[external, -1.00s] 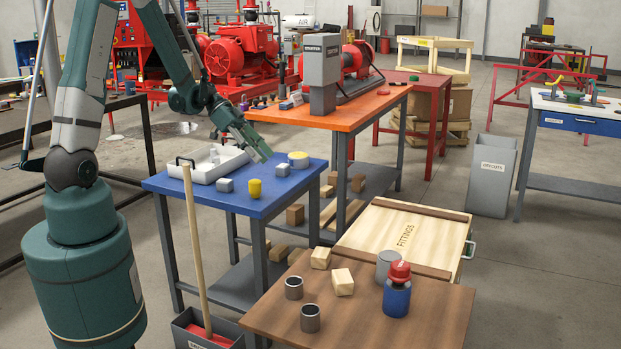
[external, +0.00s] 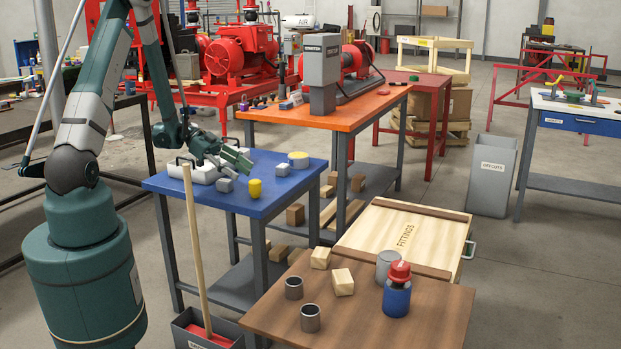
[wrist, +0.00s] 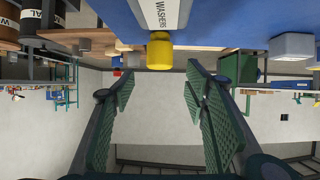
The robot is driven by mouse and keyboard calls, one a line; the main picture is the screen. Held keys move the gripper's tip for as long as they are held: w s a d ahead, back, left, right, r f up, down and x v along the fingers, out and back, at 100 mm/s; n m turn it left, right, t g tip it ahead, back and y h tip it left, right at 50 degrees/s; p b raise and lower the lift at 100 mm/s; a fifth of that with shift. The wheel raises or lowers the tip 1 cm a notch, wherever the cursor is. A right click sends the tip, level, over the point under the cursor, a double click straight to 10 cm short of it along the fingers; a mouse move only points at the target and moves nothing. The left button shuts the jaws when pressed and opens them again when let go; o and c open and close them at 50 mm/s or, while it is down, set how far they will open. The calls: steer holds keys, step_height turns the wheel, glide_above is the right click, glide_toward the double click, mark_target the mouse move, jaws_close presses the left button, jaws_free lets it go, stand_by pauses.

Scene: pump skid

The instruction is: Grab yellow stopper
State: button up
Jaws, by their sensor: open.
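The yellow stopper (external: 255,188) stands upright on the blue table (external: 262,207), near its front edge. It also shows in the wrist view (wrist: 160,52), at upper middle, beyond the fingertips and roughly centred between them. My gripper (external: 240,160) is above the blue table, a little behind and above the stopper, and does not touch it. In the wrist view my gripper (wrist: 160,88) has its two green padded fingers spread wide, with nothing between them.
Grey blocks (external: 226,185) and (external: 283,170) sit on either side of the stopper. A broom handle (external: 194,240) rises in front of the table. A grey piece labelled WASHERS (wrist: 165,14) is close to the stopper.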

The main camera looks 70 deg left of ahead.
mark_target(253, 181)
stand_by(0.3)
steer(key=shift+b+x, duration=0.3)
steer(key=shift+x, duration=1.05)
steer(key=shift+b+x, duration=0.85)
steer(key=shift+x, duration=1.75)
steer(key=c, duration=1)
